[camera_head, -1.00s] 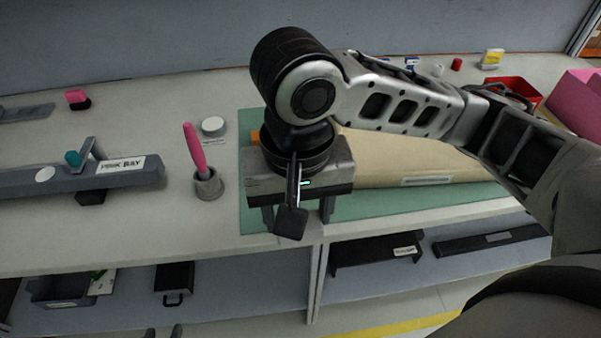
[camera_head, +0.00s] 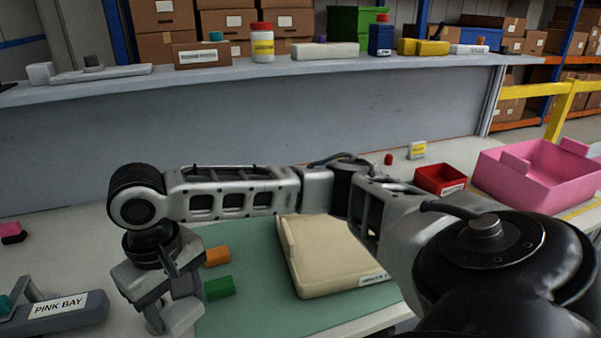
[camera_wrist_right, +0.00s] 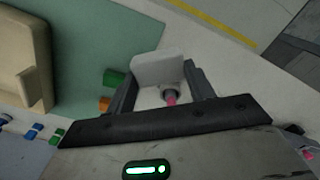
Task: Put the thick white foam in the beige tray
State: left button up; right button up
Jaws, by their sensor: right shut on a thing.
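The beige tray (camera_head: 334,284) lies on the green mat, its inside visible and empty where it shows. It also appears at the left of the wrist view (camera_wrist_right: 38,85). My right gripper (camera_head: 168,312) is left of the tray, at the mat's left edge. It is shut on a thick white foam block (camera_head: 184,314), which sits between its fingers in the wrist view (camera_wrist_right: 158,70). The gap under the foam cannot be judged. My left gripper is out of view.
Orange (camera_head: 216,256) and green (camera_head: 219,288) blocks lie between my right gripper and the tray. The green mat (camera_head: 255,318) is otherwise bare there. A red bin (camera_head: 440,180) and a pink tote (camera_head: 535,180) stand at right. A grey pink-bay fixture (camera_head: 60,312) is at left.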

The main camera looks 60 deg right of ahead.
aim_at(326, 247)
jog(key=u, duration=0.75)
jog(key=k, duration=1.3)
jog(key=z, duration=1.35)
jog(key=i, duration=1)
jog(key=z, duration=0.05)
